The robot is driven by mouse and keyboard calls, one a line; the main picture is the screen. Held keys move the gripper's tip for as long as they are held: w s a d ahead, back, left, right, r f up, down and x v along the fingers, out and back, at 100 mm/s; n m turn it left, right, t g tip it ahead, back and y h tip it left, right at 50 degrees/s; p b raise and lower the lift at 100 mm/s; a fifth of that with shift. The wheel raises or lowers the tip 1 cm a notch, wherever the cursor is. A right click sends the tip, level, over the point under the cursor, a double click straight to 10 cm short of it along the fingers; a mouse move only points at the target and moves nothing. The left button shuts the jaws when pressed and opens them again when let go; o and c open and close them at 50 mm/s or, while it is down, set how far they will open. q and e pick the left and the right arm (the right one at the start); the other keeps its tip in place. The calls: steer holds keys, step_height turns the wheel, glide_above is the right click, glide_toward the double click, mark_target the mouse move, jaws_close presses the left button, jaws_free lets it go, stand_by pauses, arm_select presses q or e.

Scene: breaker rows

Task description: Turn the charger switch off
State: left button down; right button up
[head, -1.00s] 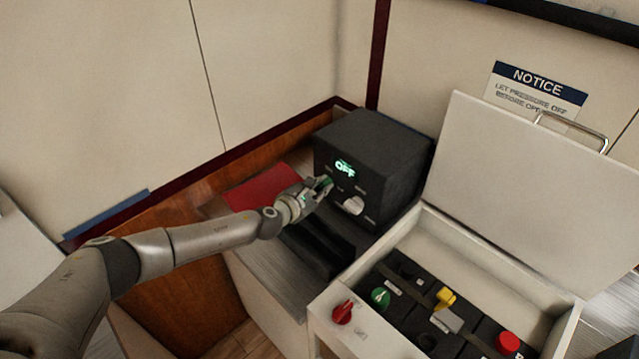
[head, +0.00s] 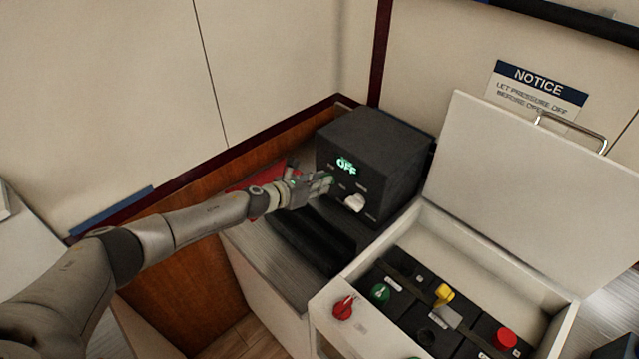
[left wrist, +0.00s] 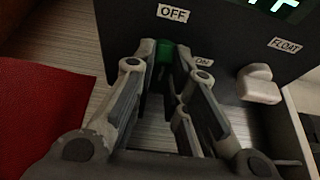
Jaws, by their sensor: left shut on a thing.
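The charger is a black box (head: 375,155) in the corner, and its lit green display (head: 346,166) reads OFF. In the left wrist view its front carries an OFF label (left wrist: 172,13) and an ON label (left wrist: 204,62), with a green switch (left wrist: 164,54) between them. My left gripper (head: 325,183) is at the charger's front face. In the left wrist view its fingers (left wrist: 165,58) are on both sides of the green switch and shut on it. They partly hide the switch. My right gripper is in neither view.
A white knob (head: 355,203) by a FLOAT label (left wrist: 286,45) sits right of the switch. A red item (head: 250,180) lies left of the charger. An open white box (head: 455,237) at right holds breakers and red, green and yellow controls.

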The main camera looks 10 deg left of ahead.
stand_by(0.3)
arm_select(q)
steer(key=c, duration=1.4)
jaws_free()
steer(key=shift+c, duration=0.2)
steer(key=v, duration=1.2)
